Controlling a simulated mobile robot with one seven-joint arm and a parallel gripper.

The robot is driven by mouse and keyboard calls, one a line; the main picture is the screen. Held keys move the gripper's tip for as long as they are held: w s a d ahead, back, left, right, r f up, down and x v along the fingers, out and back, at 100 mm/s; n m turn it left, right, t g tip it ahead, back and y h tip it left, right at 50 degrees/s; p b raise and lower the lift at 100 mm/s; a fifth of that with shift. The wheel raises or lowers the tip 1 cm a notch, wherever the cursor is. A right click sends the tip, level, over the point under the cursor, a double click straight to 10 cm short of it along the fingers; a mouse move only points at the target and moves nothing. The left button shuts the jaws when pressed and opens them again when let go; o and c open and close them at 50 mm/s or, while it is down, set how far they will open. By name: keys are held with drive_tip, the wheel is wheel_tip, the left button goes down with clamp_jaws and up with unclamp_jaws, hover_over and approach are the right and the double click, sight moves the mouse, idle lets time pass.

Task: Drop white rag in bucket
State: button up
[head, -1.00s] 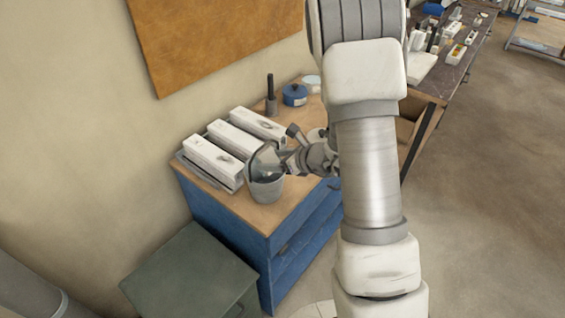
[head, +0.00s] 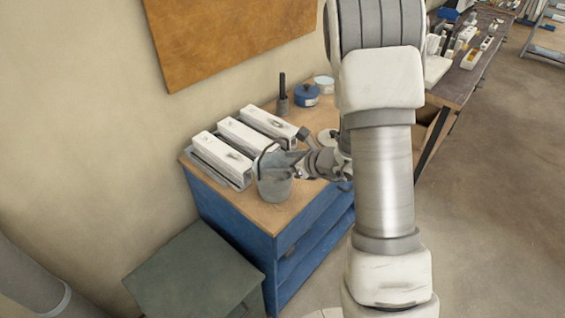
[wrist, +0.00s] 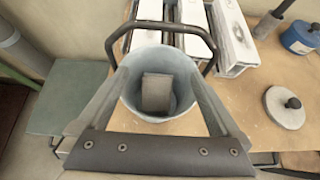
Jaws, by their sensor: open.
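The grey bucket (head: 274,188) stands near the front edge of the wooden bench top. It also shows in the wrist view (wrist: 132,98), seen from above with its dark handle raised behind the rim. A folded grey-brown piece (wrist: 157,92) lies inside the bucket; I cannot tell for sure that it is the white rag. No other rag shows. My gripper (head: 284,160) is at the bucket's mouth. In the wrist view my gripper (wrist: 159,76) is open, its two fingers spread over opposite sides of the bucket's opening, with nothing between them.
Several long white profile pieces (head: 222,158) lie behind the bucket. A blue pot (head: 307,96) and a dark upright tool (head: 283,92) stand farther back. A round lidded disc (wrist: 285,106) is to the right.

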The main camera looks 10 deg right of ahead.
drive_tip(key=shift+d, duration=0.1)
drive_tip(key=v, duration=1.7)
drive_tip(key=s+a+r+n+g+y, duration=0.1)
drive_tip(key=s+a+r+n+g, duration=0.55)
drive_tip(key=a+n, duration=0.55)
drive_tip(key=s+d+r+n+t+h, duration=0.2)
drive_tip(key=s+d+r+n+h, duration=0.2)
drive_tip(key=s+n, duration=0.5)
wheel_tip(320, 180, up, 3)
drive_tip(key=n+h, duration=0.3)
drive_tip(key=n, duration=0.5)
drive_tip(key=shift+t+h+p, duration=0.3)
drive_tip(key=shift+t+p, duration=0.05)
drive_tip(key=shift+s+d+f, duration=0.1)
